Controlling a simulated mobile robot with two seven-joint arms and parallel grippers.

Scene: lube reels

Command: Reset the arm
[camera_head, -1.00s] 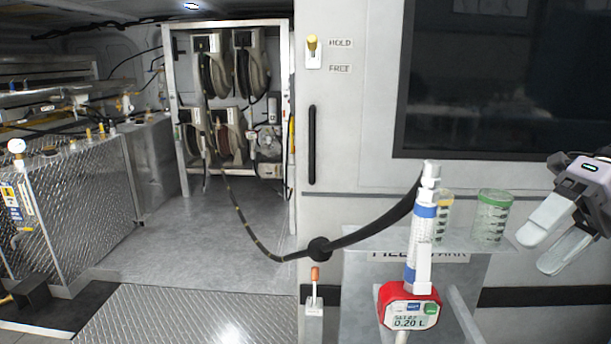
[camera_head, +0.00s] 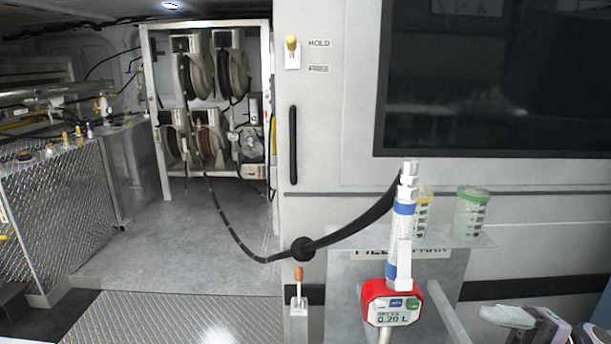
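My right gripper (camera_head: 515,320) is low at the bottom right corner, partly cut off by the frame edge. One pale finger shows; I cannot tell the gap between its fingers. It is to the right of the red-bodied meter nozzle (camera_head: 392,303), apart from it. The nozzle stands upright at the shelf stand, its display reading 0.20 L, with a black hose (camera_head: 350,238) joined near its top. My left gripper is not in view.
A shelf (camera_head: 345,243) behind the nozzle carries a yellow-lidded jar (camera_head: 423,215) and a green-lidded jar (camera_head: 470,212). A rack of hose reels (camera_head: 212,105) stands at the back left.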

